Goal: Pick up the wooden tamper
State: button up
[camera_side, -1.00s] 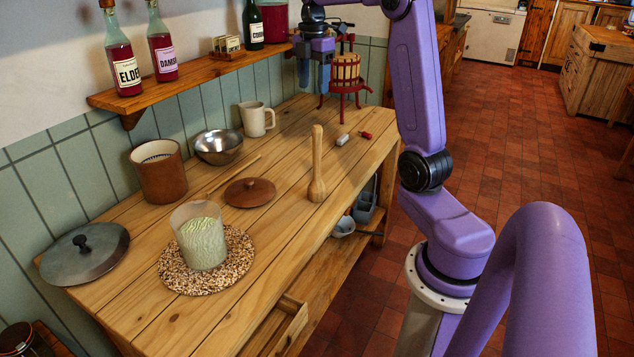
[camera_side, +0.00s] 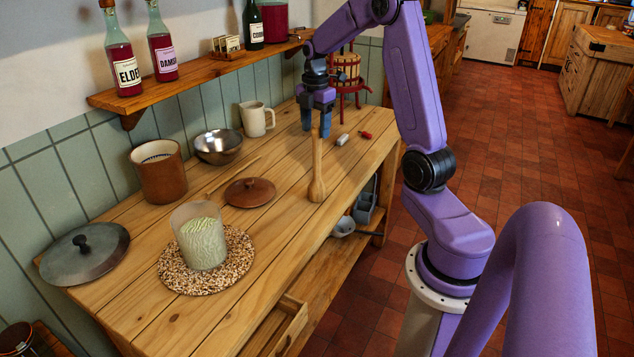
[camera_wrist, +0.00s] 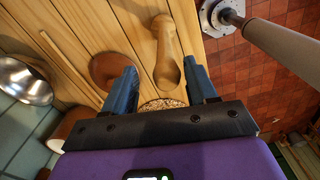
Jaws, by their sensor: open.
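The wooden tamper (camera_side: 316,177) stands upright on the pine bench near its front edge, with its wide end down. In the wrist view the tamper (camera_wrist: 166,50) shows beyond the fingertips, between them but closer to the right finger. My gripper (camera_side: 317,128) is open and points down. In the side view its blue fingers are at the height of the tamper's top and overlap it slightly. I cannot tell from this whether they touch.
A glass jar (camera_side: 201,236) stands on a speckled mat (camera_side: 172,276). A red press (camera_side: 347,80) stands behind my gripper.

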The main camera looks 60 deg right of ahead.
aim_at(317, 141)
jog(key=f, duration=0.5)
jog(key=shift+s+a, duration=0.15)
jog(key=shift+s, duration=0.2)
jog(key=shift+r, duration=0.1)
grip_shut()
